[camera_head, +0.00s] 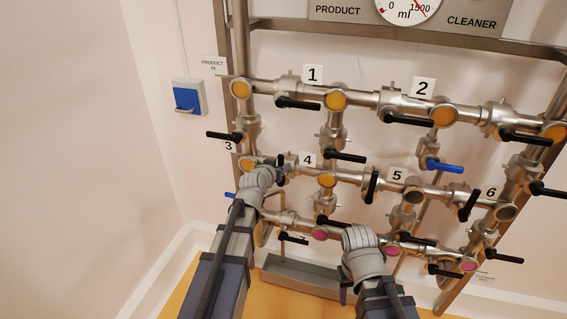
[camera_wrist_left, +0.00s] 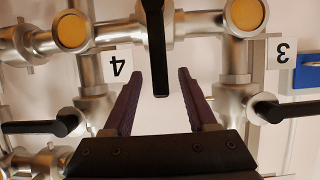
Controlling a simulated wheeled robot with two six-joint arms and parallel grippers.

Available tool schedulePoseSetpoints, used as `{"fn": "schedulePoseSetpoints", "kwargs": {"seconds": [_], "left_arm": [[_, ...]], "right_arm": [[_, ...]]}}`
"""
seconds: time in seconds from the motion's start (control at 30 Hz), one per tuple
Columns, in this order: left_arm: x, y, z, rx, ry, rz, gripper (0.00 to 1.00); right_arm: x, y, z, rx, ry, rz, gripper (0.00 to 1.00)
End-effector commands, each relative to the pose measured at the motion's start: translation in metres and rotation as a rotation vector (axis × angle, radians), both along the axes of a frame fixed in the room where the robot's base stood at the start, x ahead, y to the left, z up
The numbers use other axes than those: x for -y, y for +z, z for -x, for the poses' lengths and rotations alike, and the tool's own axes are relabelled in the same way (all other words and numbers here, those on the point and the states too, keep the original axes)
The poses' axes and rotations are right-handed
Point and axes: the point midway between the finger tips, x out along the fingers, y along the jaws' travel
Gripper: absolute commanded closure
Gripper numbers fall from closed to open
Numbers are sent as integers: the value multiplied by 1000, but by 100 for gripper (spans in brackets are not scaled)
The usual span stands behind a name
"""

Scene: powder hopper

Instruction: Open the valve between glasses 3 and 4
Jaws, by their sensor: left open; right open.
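Label 3 (camera_head: 229,146) and label 4 (camera_head: 308,160) stand by two orange-yellow sight glasses, glass 3 (camera_head: 248,164) and glass 4 (camera_head: 327,180), on the middle pipe row. The valve between them has a black handle (camera_wrist_left: 157,50), set crosswise to the pipe in the left wrist view. My left gripper (camera_head: 284,168) is at this valve and partly hides it in the head view. In the left wrist view, its two open fingers (camera_wrist_left: 160,85) are on either side of the handle's end, with gaps on both sides. My right gripper (camera_head: 343,296) is low, mostly hidden by its own wrist, away from the valve.
A blue-handled valve (camera_head: 444,166) is further right. A grey trough (camera_head: 300,277) lies under the rack. Bare wall is at the left.

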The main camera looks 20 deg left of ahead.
Motion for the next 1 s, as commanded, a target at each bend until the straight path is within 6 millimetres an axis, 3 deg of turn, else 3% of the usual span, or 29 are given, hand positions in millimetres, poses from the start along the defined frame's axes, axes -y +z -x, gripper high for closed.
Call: {"fn": "schedulePoseSetpoints", "kwargs": {"seconds": [0.33,0.7,1.0], "left_arm": [[2,-23,-51,-1,-1,-1,43],[3,-24,-57,-1,-1,1,44],[2,-24,-57,-1,-1,1,77]], "right_arm": [[0,-23,0,0,0,0,50],[0,-24,0,0,0,0,50],[0,-24,0,0,0,0,50]]}}
